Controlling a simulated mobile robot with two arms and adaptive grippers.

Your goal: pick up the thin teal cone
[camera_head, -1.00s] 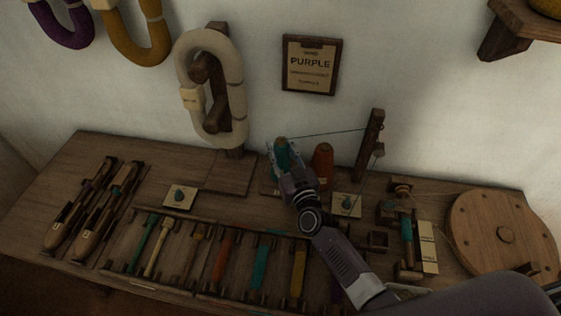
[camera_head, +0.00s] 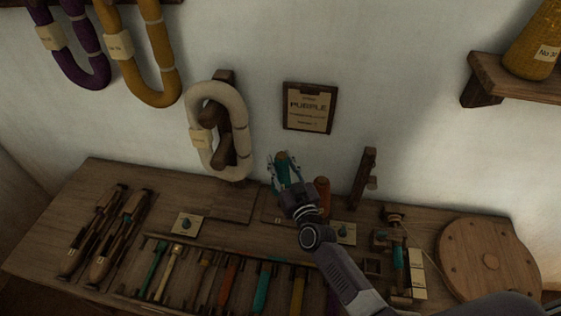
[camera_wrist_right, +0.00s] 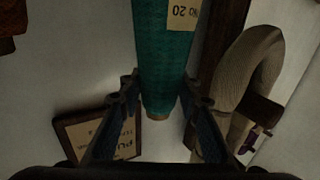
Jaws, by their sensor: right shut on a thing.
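The thin teal cone (camera_head: 283,165) is between the fingers of my right gripper (camera_head: 286,176) in the head view, above the back of the table. In the right wrist view the teal cone (camera_wrist_right: 163,55) runs from the top edge down between the two fingers, with a "No 20" label on it. My right gripper (camera_wrist_right: 162,112) is shut on the cone. The gripper and its fingers hide the cone's lower part in the head view. My left gripper is in neither view.
An orange cone (camera_head: 322,194) stands just right of my right gripper. A wooden post (camera_head: 365,178) rises behind it. A cream skein (camera_head: 196,152) hangs on the wall at left, and a "PURPLE" board (camera_head: 308,108) hangs above. A bobbin rack (camera_head: 205,280) fills the table's front.

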